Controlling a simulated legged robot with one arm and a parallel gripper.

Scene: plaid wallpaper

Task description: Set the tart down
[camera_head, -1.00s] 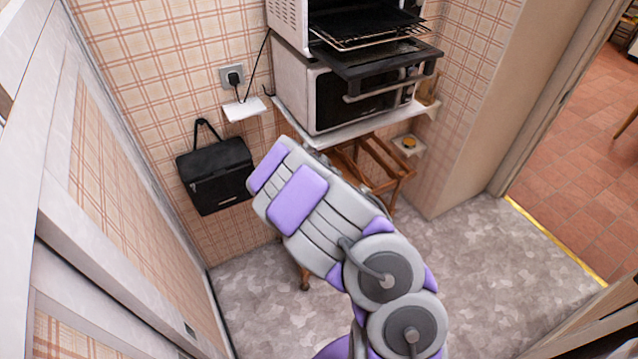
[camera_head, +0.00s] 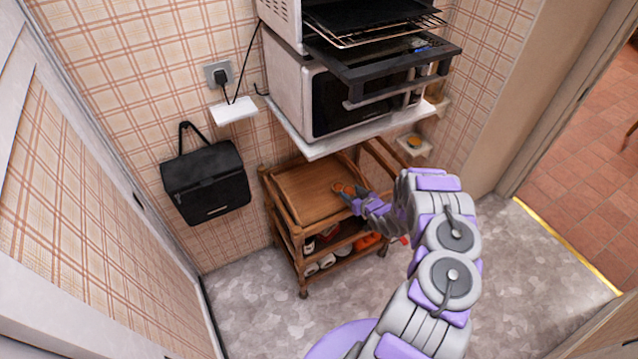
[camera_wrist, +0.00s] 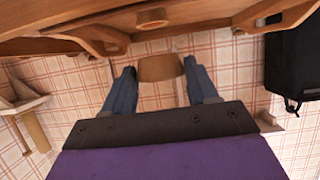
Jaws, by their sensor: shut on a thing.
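The tart (camera_wrist: 160,67) shows as a small brown, tapered piece between the two fingers of my gripper (camera_wrist: 162,84) in the wrist view. My gripper is shut on it. In the head view, my gripper (camera_head: 350,193) reaches over the right part of the wooden trolley's top tray (camera_head: 300,190), with the orange-brown tart (camera_head: 339,187) at its tip. I cannot tell whether the tart touches the tray surface.
A white shelf (camera_head: 325,146) with a microwave (camera_head: 345,100) and an open oven (camera_head: 375,55) overhangs the trolley's back. A black bag (camera_head: 206,182) hangs at left. A small wall shelf (camera_head: 413,149) holds an orange thing. The tray's left part is bare.

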